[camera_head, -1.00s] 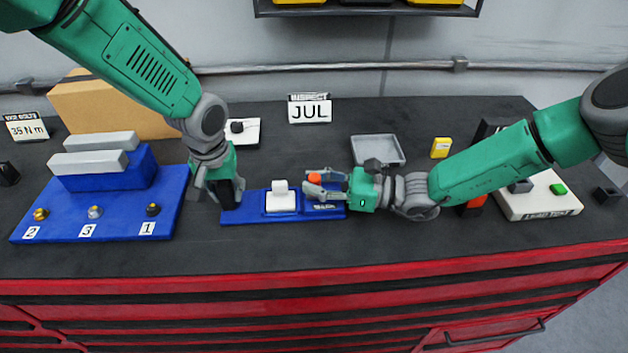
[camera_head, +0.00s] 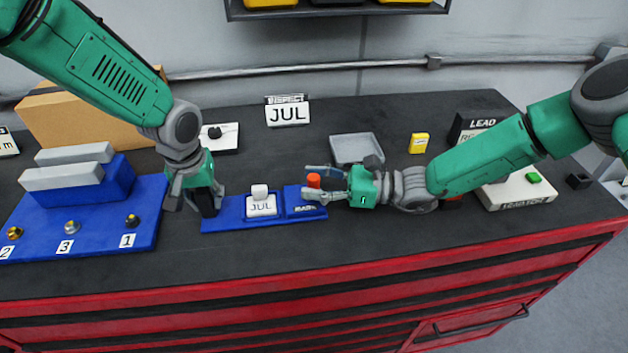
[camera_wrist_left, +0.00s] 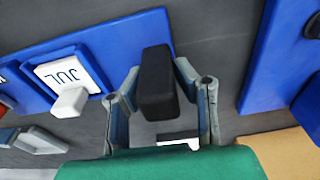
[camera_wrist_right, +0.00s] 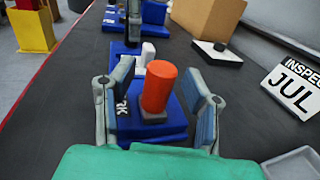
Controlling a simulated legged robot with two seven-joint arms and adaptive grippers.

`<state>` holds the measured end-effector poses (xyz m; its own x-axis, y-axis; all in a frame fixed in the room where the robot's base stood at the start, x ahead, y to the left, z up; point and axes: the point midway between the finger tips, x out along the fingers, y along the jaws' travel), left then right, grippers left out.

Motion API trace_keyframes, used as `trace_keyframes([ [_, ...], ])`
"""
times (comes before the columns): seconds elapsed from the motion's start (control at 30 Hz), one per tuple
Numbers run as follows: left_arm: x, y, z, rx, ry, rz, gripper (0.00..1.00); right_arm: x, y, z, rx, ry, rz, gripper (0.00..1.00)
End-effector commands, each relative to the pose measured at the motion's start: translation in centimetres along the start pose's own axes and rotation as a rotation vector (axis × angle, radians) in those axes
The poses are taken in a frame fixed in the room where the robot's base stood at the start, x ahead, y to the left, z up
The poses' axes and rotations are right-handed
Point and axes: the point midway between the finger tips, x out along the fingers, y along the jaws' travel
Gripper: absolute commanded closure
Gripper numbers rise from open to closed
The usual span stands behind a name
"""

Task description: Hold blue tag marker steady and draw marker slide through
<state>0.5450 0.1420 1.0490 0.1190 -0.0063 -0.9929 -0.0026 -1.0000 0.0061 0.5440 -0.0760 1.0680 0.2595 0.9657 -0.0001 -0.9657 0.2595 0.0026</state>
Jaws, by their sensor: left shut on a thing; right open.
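The blue tag marker (camera_head: 228,222) lies on the bench. A white plate printed JUL (camera_head: 262,207), with a white grip on it, sits in its middle. The plate also shows in the left wrist view (camera_wrist_left: 72,78). My left gripper (camera_head: 204,200) is shut on the black block (camera_wrist_left: 157,85) at the marker's left end. An orange knob (camera_head: 313,181) stands upright on the marker's right part, over a dark label. My right gripper (camera_wrist_right: 156,102) is open, its fingers on either side of the knob (camera_wrist_right: 158,88), with visible gaps.
A blue stand (camera_head: 85,225) with knobs labelled 1, 3 and 2 is at left. A JUL sign (camera_head: 288,113), an empty grey tray (camera_head: 357,148) and a yellow block (camera_head: 419,143) stand behind. The front bench strip is clear.

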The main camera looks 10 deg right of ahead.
Motion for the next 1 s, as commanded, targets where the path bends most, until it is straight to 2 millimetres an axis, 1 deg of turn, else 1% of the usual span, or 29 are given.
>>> trace_keyframes([
  [0.07,0.0,-0.1,0.0,0.000,-0.001,-0.001,1.00,0.0,0.0,0.3,-0.001,-0.001,0.000,0.58],
  [0.17,0.0,0.0,0.0,0.000,-0.001,-0.002,1.00,0.0,-0.1,1.4,-0.002,-0.003,0.000,0.58],
  [0.4,0.0,0.0,0.0,-0.001,-0.001,-0.002,1.00,-0.1,-0.1,6.0,-0.003,-0.004,0.000,0.58],
  [0.5,0.0,0.0,0.0,0.000,0.000,-0.002,1.00,-0.2,-0.2,7.7,-0.002,-0.004,0.000,0.58],
  [0.6,0.0,0.1,0.0,0.000,0.000,-0.001,1.00,-0.2,-0.2,8.9,-0.001,-0.002,0.000,0.58],
  [0.77,0.0,0.1,0.0,0.000,0.000,-0.001,1.00,-0.2,-0.2,9.8,0.002,-0.002,0.000,0.58],
  [1.0,0.0,0.1,0.0,-0.001,0.001,0.000,1.00,-0.2,-0.2,9.8,0.002,-0.001,0.000,0.58],
])
